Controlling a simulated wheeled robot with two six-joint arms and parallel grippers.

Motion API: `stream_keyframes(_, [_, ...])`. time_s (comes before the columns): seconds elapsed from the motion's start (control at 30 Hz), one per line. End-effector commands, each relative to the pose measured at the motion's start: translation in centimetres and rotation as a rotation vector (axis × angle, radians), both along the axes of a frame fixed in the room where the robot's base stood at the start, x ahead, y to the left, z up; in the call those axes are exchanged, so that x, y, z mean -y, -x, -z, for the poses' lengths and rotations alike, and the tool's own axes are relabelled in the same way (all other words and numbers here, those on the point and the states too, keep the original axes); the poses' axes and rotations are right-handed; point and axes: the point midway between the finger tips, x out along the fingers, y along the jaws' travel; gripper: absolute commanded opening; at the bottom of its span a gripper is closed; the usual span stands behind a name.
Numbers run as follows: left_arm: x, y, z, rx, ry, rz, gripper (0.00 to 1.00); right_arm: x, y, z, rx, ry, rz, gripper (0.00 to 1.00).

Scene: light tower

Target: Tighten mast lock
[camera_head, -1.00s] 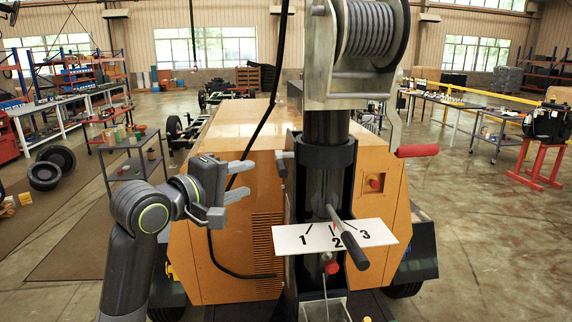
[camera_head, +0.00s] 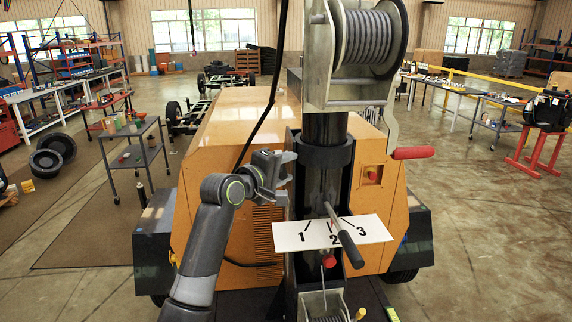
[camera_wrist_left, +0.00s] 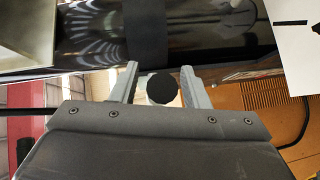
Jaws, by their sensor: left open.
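The mast (camera_head: 325,185) stands upright in a black collar (camera_head: 325,152) in the middle of the head view. My left gripper (camera_head: 287,167) is at the collar's left side and hides the small black-gripped handle there. In the left wrist view, the open fingers (camera_wrist_left: 160,70) stand either side of a round black knob end (camera_wrist_left: 162,88), with gaps showing on both sides. I take this knob to be the mast lock handle. The dark mast tube (camera_wrist_left: 210,30) lies just beyond the fingertips. My right gripper is not in view.
A white plate marked 1, 2, 3 (camera_head: 285,236) sits lower on the mast, with a black-gripped lever (camera_head: 345,240) across it near 2. A winch (camera_head: 368,35) with a red crank handle (camera_head: 414,153) is above. The orange housing (camera_head: 225,120) stands behind.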

Motion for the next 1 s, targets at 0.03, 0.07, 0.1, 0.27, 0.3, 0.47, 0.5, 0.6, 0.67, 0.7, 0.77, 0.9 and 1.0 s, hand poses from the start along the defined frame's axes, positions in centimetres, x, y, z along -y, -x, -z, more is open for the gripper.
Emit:
stream_keyframes(0.03, [0.11, -0.14, -0.02, 0.000, 0.000, 0.000, 0.41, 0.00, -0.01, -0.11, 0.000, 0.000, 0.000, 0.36])
stream_keyframes(0.07, [0.15, -0.19, 0.01, 0.000, 0.000, 0.000, 0.41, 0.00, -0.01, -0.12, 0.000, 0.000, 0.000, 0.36])
stream_keyframes(0.1, [0.17, -0.24, 0.03, 0.000, 0.000, 0.000, 0.41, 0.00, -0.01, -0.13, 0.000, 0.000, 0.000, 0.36])
stream_keyframes(0.27, [0.19, -0.25, 0.06, 0.001, 0.000, 0.000, 0.41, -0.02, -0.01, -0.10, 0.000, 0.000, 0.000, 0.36])
stream_keyframes(0.3, [0.18, -0.26, 0.06, 0.001, 0.000, 0.000, 0.41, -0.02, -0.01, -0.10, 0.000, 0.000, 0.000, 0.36])
stream_keyframes(0.47, [0.17, -0.24, 0.04, 0.001, -0.001, 0.000, 0.26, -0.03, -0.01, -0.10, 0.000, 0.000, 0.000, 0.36])
stream_keyframes(0.5, [0.17, -0.24, 0.05, 0.000, 0.000, 0.000, 0.20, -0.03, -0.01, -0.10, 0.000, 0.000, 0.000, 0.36])
stream_keyframes(0.6, [0.16, -0.24, 0.05, 0.001, -0.001, 0.000, 0.07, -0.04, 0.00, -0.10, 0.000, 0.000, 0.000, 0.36])
stream_keyframes(0.67, [0.16, -0.24, 0.05, 0.000, 0.000, 0.000, 0.00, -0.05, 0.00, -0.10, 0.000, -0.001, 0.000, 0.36])
stream_keyframes(0.7, [0.15, -0.25, 0.05, 0.000, 0.000, 0.000, 0.00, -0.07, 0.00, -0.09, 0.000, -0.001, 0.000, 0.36])
stream_keyframes(0.77, [0.15, -0.25, 0.05, 0.000, 0.000, 0.000, 0.00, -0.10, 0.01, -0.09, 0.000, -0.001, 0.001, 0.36])
stream_keyframes(0.9, [0.14, -0.24, 0.09, 0.002, 0.000, -0.001, 0.00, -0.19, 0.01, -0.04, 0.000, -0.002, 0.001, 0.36])
stream_keyframes(1.0, [0.14, -0.24, 0.25, 0.009, -0.002, 0.000, 0.00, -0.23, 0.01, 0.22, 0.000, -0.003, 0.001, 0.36])
